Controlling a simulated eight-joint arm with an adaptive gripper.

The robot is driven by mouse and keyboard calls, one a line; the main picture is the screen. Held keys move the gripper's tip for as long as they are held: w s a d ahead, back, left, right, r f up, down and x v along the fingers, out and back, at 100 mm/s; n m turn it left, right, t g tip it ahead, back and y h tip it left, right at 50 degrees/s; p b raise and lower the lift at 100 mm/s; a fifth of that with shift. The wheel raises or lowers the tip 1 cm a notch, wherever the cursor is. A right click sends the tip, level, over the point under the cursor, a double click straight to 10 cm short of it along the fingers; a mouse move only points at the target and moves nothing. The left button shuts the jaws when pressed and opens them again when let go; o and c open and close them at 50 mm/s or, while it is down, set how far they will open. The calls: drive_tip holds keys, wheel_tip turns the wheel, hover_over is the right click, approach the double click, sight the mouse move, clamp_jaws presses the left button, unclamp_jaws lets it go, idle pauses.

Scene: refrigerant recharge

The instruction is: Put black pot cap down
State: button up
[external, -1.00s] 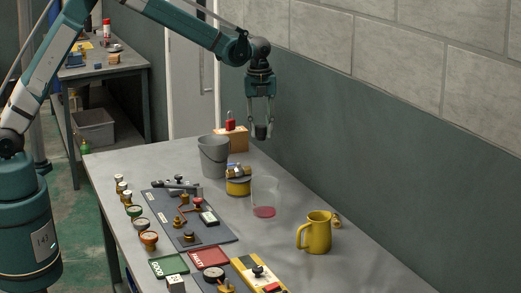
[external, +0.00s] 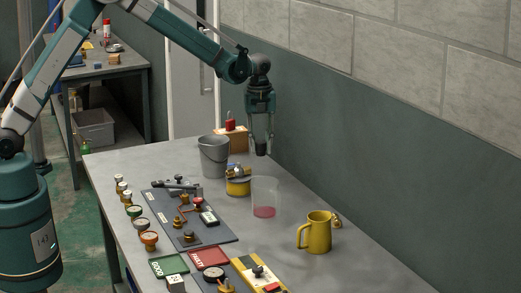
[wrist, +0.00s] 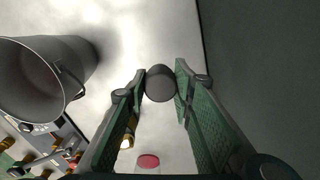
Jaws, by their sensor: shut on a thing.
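My gripper (external: 261,138) is shut on the black pot cap (external: 261,151), a small dark round piece between its fingertips. The cap hangs in the air above the far right part of the grey table, near the dark wall panel. In the wrist view the cap (wrist: 160,84) sits between the two green fingers of my gripper (wrist: 162,82), with pale table surface behind it. A yellow pot (external: 238,187) stands on the table below and left of the cap; its top is partly cluttered and I cannot tell its details.
A grey bucket (external: 214,157) and a wooden block with a red item (external: 231,136) stand left of the gripper. A clear beaker (external: 264,197) with red contents and a yellow jug (external: 318,233) are nearer. The table's back edge by the wall is bare.

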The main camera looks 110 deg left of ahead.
sight(261, 152)
drive_tip(key=shift+f, duration=1.5)
drive_tip(key=shift+f, duration=0.1)
drive_tip(key=shift+f, duration=1.8)
drive_tip(key=shift+f, duration=0.15)
drive_tip(key=o, duration=0.9)
drive_tip(key=shift+r, duration=0.25)
wheel_tip(261, 152, up, 12)
drive_tip(key=shift+s+d+f, duration=0.1)
drive_tip(key=shift+s, duration=0.05)
